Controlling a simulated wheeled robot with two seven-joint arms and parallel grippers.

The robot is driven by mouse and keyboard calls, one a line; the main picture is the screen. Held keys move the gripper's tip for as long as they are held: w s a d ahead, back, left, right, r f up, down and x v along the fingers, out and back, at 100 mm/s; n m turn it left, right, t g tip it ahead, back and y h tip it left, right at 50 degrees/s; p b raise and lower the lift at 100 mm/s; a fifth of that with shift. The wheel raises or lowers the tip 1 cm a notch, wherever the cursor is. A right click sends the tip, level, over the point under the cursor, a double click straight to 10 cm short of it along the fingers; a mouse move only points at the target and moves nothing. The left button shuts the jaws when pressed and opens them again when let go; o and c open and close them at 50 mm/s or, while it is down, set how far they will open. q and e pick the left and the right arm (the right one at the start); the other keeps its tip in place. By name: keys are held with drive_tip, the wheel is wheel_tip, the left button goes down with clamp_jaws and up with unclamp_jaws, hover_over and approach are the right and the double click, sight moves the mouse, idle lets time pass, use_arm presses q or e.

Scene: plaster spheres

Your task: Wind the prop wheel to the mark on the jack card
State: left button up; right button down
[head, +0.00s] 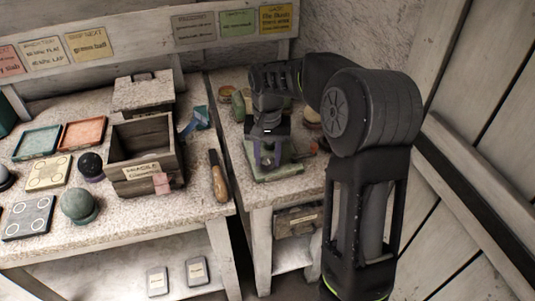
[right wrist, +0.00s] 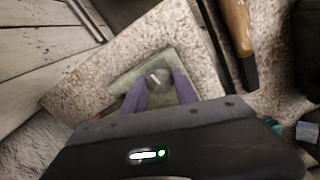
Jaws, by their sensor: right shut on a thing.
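My right gripper (head: 267,156) points down at the right-hand table, its purple fingers astride a small grey round part. In the right wrist view the fingers (right wrist: 160,90) are shut on this part, which looks like the prop wheel (right wrist: 160,76). A light mark shows on its top. Below it is a flat green base (head: 287,170), also visible in the right wrist view (right wrist: 133,72). The gripper hides most of the wheel in the head view. I cannot tell which of the wall cards is the jack card. My left gripper is not in view.
Several cards hang on the back rail, including a green card (head: 237,23) and a yellow card (head: 276,19). A wooden crate (head: 145,155) and a wooden-handled tool (head: 218,176) are on the left table. Small round things stand behind my right gripper.

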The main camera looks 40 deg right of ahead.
sight(268, 159)
drive_tip(key=shift+m, duration=0.8)
drive_tip(key=c, duration=0.9)
unclamp_jaws()
drive_tip(key=shift+r, duration=0.1)
wheel_tip(268, 159, up, 8)
drive_tip(key=shift+f, duration=0.2)
